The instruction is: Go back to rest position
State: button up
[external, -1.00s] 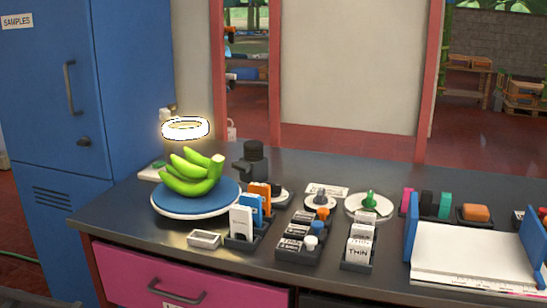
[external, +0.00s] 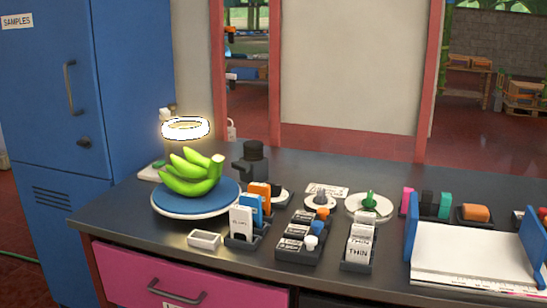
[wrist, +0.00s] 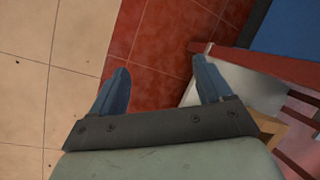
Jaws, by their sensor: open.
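My gripper (wrist: 162,90) shows in the wrist view with its two blue-grey fingers spread apart and nothing between them. It points down at a floor of red and beige tiles, clear of the bench. My arm and gripper do not show in the external view. A bunch of green bananas (external: 191,175) lies on a round blue-topped plate (external: 167,203) on the dark bench, under a glowing ring lamp (external: 186,128).
The dark bench (external: 140,222) carries card holders (external: 238,236), small trays and a white paper stack (external: 470,260) between blue ends. A pink drawer (external: 200,284) is below. A blue cabinet (external: 50,130) stands left. In the wrist view a red-edged structure (wrist: 265,65) is at right.

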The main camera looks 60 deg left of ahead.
jog(key=s+a+f+n+g+h, duration=0.1)
jog(key=s+g+h, duration=0.1)
jog(key=s, duration=1)
jog(key=s+a+f+n+g+h, duration=0.1)
jog(key=s+g+h, duration=0.1)
jog(key=s, duration=1.1)
jog(key=shift+a+f+g, duration=0.2)
jog(key=shift+f+g, duration=0.15)
jog(key=shift+g, duration=0.15)
